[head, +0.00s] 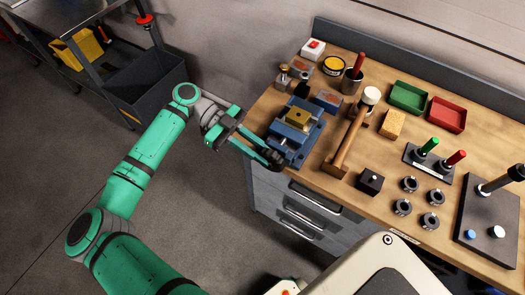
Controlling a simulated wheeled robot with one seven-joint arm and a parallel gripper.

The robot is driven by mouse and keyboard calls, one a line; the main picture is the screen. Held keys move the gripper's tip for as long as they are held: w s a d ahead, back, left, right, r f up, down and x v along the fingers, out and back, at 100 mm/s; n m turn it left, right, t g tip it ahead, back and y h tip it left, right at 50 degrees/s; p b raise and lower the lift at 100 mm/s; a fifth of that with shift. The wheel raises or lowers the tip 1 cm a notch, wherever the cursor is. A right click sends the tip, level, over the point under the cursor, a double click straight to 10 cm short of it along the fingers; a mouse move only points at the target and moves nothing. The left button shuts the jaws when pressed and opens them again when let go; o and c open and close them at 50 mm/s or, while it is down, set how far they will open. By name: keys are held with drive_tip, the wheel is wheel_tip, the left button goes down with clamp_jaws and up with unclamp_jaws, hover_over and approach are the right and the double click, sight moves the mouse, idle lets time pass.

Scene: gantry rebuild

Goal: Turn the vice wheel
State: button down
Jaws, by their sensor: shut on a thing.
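The blue vice (304,144) sits on the workbench at its left front edge, with a brass-coloured block (297,117) in its top. The dark vice wheel (277,160) is on the vice's near side, at the bench edge, partly hidden by the fingers. My gripper (268,154) reaches in from the left, with its fingertips at the wheel, and is shut on it. The exact grip on the rim is too small to make out.
A wooden-handled mallet (347,140) lies right of the vice. Behind are a cup with a red-handled tool (352,81) and a yellow tin (333,66). Green (408,96) and red (447,115) trays stand farther right.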

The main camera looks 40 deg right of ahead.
drive_tip(key=shift+f+g, duration=0.1)
drive_tip(key=shift+g, duration=0.4)
drive_tip(key=shift+h, duration=0.3)
drive_tip(key=c, duration=1.9)
unclamp_jaws()
drive_tip(key=shift+o, duration=0.2)
drive_tip(key=shift+w, duration=0.1)
drive_tip(key=v, duration=1)
drive_tip(key=shift+w, duration=0.3)
drive_tip(key=shift+f, duration=0.1)
